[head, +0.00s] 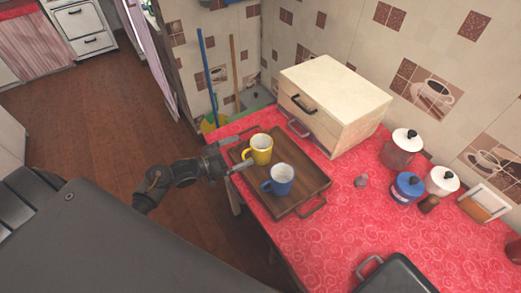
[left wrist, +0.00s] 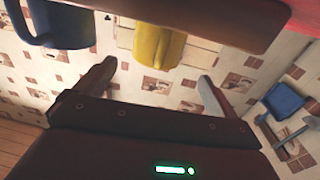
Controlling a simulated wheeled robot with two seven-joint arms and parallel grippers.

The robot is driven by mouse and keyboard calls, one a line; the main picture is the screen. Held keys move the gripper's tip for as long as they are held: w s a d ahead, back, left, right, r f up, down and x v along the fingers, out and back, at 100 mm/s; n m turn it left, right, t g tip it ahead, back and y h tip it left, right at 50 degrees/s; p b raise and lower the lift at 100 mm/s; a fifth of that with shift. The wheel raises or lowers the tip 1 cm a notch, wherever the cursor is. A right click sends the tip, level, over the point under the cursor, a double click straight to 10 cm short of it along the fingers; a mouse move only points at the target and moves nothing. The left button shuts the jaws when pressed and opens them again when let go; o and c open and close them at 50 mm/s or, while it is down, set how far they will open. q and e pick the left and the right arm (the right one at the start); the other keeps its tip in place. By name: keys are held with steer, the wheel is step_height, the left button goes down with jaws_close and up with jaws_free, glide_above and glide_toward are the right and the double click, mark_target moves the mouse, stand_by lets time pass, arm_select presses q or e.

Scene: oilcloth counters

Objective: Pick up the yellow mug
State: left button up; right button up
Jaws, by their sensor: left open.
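The yellow mug (head: 261,149) stands upright on a brown wooden tray (head: 302,209), near its left end, with its handle toward my left gripper. My left gripper (head: 236,153) is open and empty at the tray's left edge, close beside the mug. In the left wrist view, which is upside down, the yellow mug (left wrist: 158,47) shows ahead, between the two spread fingers of the gripper (left wrist: 157,72). A blue mug (head: 280,178) stands on the same tray, to the right and nearer; it also shows in the left wrist view (left wrist: 62,25). My right gripper is out of view.
The tray lies on a red patterned counter (head: 343,222). A cream drawer box (head: 333,98) stands behind it. Several canisters, including a blue one (head: 407,188), stand to the right. A black pan or tray (head: 397,275) is at the front. A broom and mop lean behind.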

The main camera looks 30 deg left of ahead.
mark_target(251, 146)
arm_select(q)
steer(key=shift+w+d, duration=0.2)
steer(key=shift+w+d+r, duration=0.15)
steer(key=p+x, duration=0.2)
steer(key=x, duration=0.2)
steer(key=shift+w+d+r, duration=0.1)
steer(key=shift+d+r, duration=0.1)
steer(key=shift+d, duration=0.05)
steer(key=shift+w+d+f, duration=0.1)
steer(key=shift+w, duration=0.05)
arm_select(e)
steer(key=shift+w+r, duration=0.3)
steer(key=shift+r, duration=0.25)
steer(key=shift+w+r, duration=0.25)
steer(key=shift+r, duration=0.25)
arm_select(q)
steer(key=shift+c, duration=0.4)
steer(key=c, duration=1.2)
steer(key=shift+o, duration=0.2)
